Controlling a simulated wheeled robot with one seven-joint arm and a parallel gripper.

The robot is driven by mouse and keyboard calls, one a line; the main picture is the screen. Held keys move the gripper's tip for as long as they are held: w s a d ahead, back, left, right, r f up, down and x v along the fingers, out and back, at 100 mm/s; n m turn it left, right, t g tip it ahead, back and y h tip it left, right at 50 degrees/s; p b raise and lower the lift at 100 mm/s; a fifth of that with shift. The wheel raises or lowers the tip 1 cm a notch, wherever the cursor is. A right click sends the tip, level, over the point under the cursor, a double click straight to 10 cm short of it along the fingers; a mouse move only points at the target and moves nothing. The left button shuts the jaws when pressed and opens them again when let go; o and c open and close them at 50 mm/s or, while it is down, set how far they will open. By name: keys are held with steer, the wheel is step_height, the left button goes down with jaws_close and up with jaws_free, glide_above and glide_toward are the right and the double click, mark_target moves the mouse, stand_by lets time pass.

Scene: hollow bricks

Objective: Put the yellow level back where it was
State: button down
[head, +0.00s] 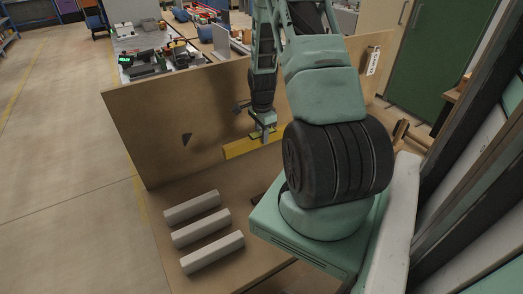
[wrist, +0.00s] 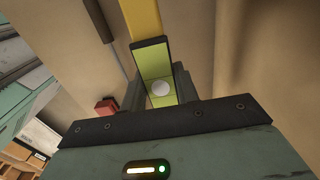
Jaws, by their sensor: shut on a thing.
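The yellow level (head: 238,148) is a long bar held roughly horizontal in front of the upright brown board (head: 150,115). My gripper (head: 264,136) is shut on it and points down; the bar sticks out to the left of the fingers. My arm hides the space to its right. In the wrist view, the yellow level (wrist: 142,18) runs up from my gripper (wrist: 158,88). A yellow-green stretch with a white round spot shows between the dark fingers. I cannot tell whether the level touches anything besides the gripper.
Three pale long blocks (head: 201,228) lie side by side on the brown surface (head: 150,215) at the lower left. A small black triangular piece (head: 187,139) is at the board. A cluttered workbench (head: 138,44) stands behind. A small red block (wrist: 106,106) shows in the wrist view.

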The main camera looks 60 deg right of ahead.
step_height(320, 180, down, 5)
steer(key=b, duration=0.4)
steer(key=shift+f+b, duration=3.35)
steer(key=shift+f, duration=1.3)
steer(key=shift+f, duration=0.25)
steer(key=c, duration=1)
jaws_free()
steer(key=shift+o, duration=0.2)
steer(key=shift+r, duration=0.1)
step_height(320, 180, up, 17)
steer(key=shift+r+b, duration=0.1)
steer(key=shift+b, duration=1.05)
